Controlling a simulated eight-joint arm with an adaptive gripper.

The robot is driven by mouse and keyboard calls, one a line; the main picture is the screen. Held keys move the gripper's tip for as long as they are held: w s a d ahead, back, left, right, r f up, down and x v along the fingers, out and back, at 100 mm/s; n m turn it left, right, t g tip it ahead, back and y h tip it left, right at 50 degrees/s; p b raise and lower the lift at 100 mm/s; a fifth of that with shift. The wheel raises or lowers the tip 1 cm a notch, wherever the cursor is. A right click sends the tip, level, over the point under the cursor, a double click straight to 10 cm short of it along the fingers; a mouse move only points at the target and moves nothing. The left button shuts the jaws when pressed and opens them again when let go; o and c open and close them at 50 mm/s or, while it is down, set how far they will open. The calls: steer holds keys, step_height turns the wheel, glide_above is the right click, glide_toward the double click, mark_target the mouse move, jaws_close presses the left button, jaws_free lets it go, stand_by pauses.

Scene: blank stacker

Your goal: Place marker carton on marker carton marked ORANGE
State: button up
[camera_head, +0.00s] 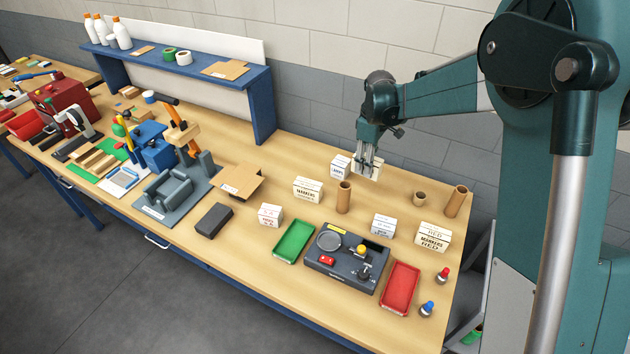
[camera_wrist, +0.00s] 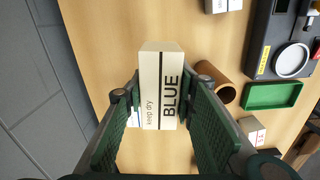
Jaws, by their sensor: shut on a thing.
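My gripper (camera_head: 368,160) is shut on a white carton (camera_head: 372,172) at the back of the table. In the wrist view the gripper (camera_wrist: 158,100) has its fingers on both sides of this carton (camera_wrist: 160,85), which reads BLUE and "keep dry". I cannot tell whether it touches the table. A white MARKERS carton (camera_head: 307,191) stands to the left and nearer the front; its colour word is too small to read. Another MARKERS carton (camera_head: 433,238), marked RED, stands at the right. I cannot make out the word ORANGE on any carton.
A small white carton (camera_head: 340,166) stands close left of the held one. A brown tube (camera_head: 344,197) stands in front, near the MARKERS carton. Other small cartons (camera_head: 270,215) (camera_head: 383,225), a green tray (camera_head: 294,241) and a dark device (camera_head: 346,262) lie nearer the front.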

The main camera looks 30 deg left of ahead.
step_height(320, 180, up, 6)
steer(key=n+p, duration=0.1)
steer(key=p, duration=0.2)
glide_above(308, 183)
steer(key=shift+s, duration=0.1)
steer(key=shift+f, duration=0.1)
steer(key=shift+f, duration=3.05)
steer(key=shift+f, duration=1.85)
steer(key=shift+f, duration=0.2)
steer(key=o, duration=1)
steer(key=shift+c, duration=0.2)
